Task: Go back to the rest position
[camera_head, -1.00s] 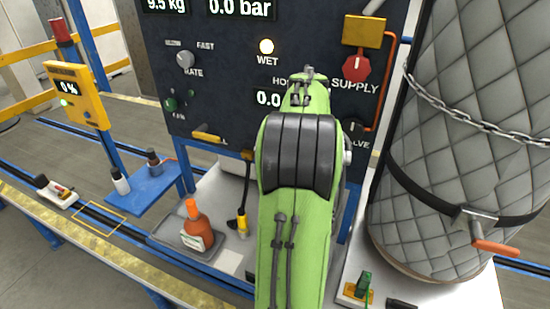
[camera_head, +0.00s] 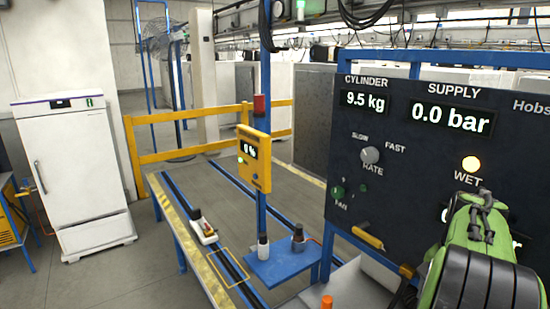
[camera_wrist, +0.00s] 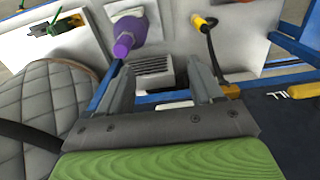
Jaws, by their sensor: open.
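My gripper (camera_wrist: 155,62) shows in the wrist view with its two grey fingers spread apart. Nothing is held between them. A grey ridged block (camera_wrist: 153,68) appears in the gap behind the fingers, and I cannot tell its distance. In the head view my green arm fills the lower right corner, in front of the dark control panel (camera_head: 400,150). My gripper itself is out of that view.
The wrist view shows a purple object (camera_wrist: 130,33), a yellow connector (camera_wrist: 203,22) on a black cable, and a quilted cylinder (camera_wrist: 45,100) at left. The head view shows a yellow display box (camera_head: 254,158), a blue shelf (camera_head: 284,265), a white cabinet (camera_head: 75,165) and open floor at left.

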